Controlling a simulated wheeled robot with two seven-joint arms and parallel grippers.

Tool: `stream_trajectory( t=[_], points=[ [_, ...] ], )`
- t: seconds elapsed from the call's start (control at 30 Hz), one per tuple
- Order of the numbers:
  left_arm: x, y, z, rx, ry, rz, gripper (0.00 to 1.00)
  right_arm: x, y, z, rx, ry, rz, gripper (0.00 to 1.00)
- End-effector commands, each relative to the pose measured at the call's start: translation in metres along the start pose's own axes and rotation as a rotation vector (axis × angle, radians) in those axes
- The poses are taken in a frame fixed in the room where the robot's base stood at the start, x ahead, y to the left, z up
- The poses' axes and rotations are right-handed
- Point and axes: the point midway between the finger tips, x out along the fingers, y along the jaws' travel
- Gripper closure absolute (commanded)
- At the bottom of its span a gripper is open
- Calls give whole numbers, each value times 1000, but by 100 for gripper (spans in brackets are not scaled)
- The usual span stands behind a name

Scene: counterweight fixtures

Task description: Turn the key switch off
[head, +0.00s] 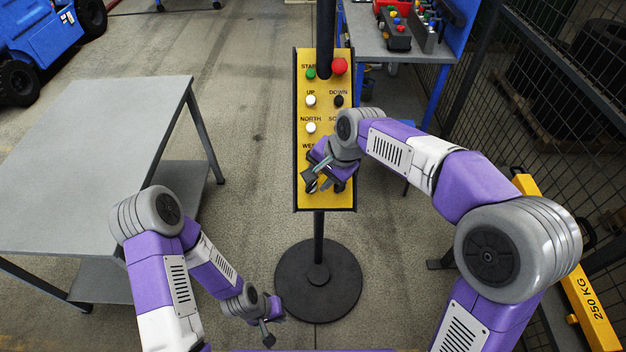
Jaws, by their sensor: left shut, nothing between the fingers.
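The yellow control panel (325,203) stands upright on a pole in the middle of the head view. Its upper part has labelled buttons. My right gripper (316,180) is in front of the panel's lower part and covers much of it. A dark round control (312,187) shows partly below that gripper; I cannot tell whether it is the key switch. Whether the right gripper touches anything, or how far its fingers are apart, is unclear. My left gripper (268,339) is low in the view, shut and empty, away from the panel.
The panel's pole rises from a round black base (318,293) on the floor. A grey table (85,145) stands at the left. A blue workbench (390,50) stands behind the panel. A mesh fence (500,90) and a yellow 250 kg beam (575,275) are at the right.

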Motion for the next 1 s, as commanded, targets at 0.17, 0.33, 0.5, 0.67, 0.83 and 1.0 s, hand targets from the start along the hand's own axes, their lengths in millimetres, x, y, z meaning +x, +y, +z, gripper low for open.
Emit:
stream_trajectory(
  t=[0.17,0.33,0.5,0.67,0.83,1.0],
  points=[
    [4,-2,0,0,-1,0,100,30,1,0,0,-2,3,62],
    [5,-2,0,0,0,0,100,44,0,0,-1,-1,1,62],
    [5,-2,0,0,0,0,100,46,0,0,-1,-1,0,62],
    [5,-2,0,0,0,0,100,46,0,0,-1,-1,0,66],
    [5,-2,0,0,0,0,100,45,0,0,-1,0,0,92],
    [4,-2,0,0,0,0,100,45,0,0,-3,-1,1,100]
  ],
)
